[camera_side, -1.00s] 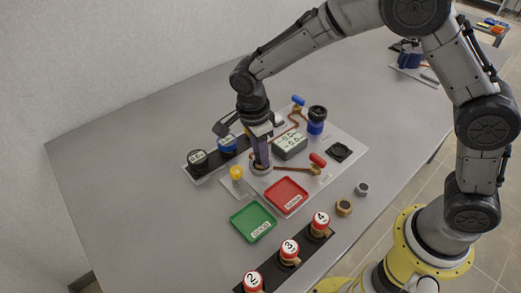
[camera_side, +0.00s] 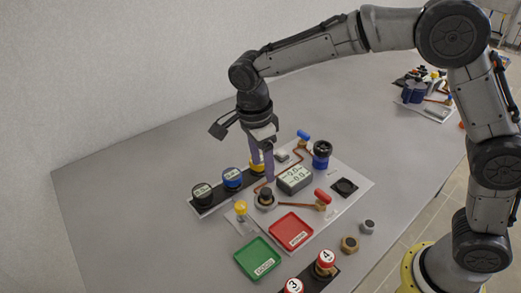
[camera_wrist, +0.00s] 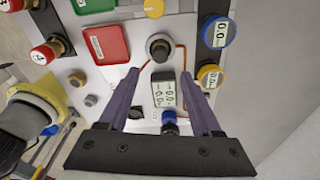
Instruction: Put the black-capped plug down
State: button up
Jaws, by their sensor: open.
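The black-capped plug (camera_side: 265,194) stands upright in a round metal fitting on the light plate, beside the grey two-line display (camera_side: 294,180). In the wrist view the plug (camera_wrist: 159,48) shows from above, beyond the fingertips. My gripper (camera_side: 262,174) is open and empty, with its purple fingers pointing down above the plug and apart from it. In the wrist view the fingers of my gripper (camera_wrist: 160,74) are spread wide with nothing between their tips. How deep the plug sits in the fitting is hidden.
A red tray (camera_side: 291,231) and a green tray (camera_side: 261,259) lie in front. Round gauges stand on a black strip at left, including a blue one (camera_side: 232,178). A yellow knob (camera_side: 241,208), a red-handled valve (camera_side: 322,198) and a blue-bodied part (camera_side: 321,155) stand nearby.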

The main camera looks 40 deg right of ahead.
jog(key=s+d+r+n+t+y, duration=0.1)
jog(key=s+d+r+n+t, duration=0.2)
jog(key=s+d+r+n, duration=0.75)
jog(key=s+d+f+n+t, duration=0.1)
jog(key=s+d+n, duration=0.1)
jog(key=s+n, duration=0.3)
jog(key=s+d+f+n+t, duration=0.1)
jog(key=s+n, duration=0.3)
jog(key=s, duration=0.4)
jog(key=shift+s+d+n+t, duration=0.35)
jog(key=shift+s+d+t, duration=0.05)
jog(key=shift+d, duration=0.4)
jog(key=shift+f, duration=0.1)
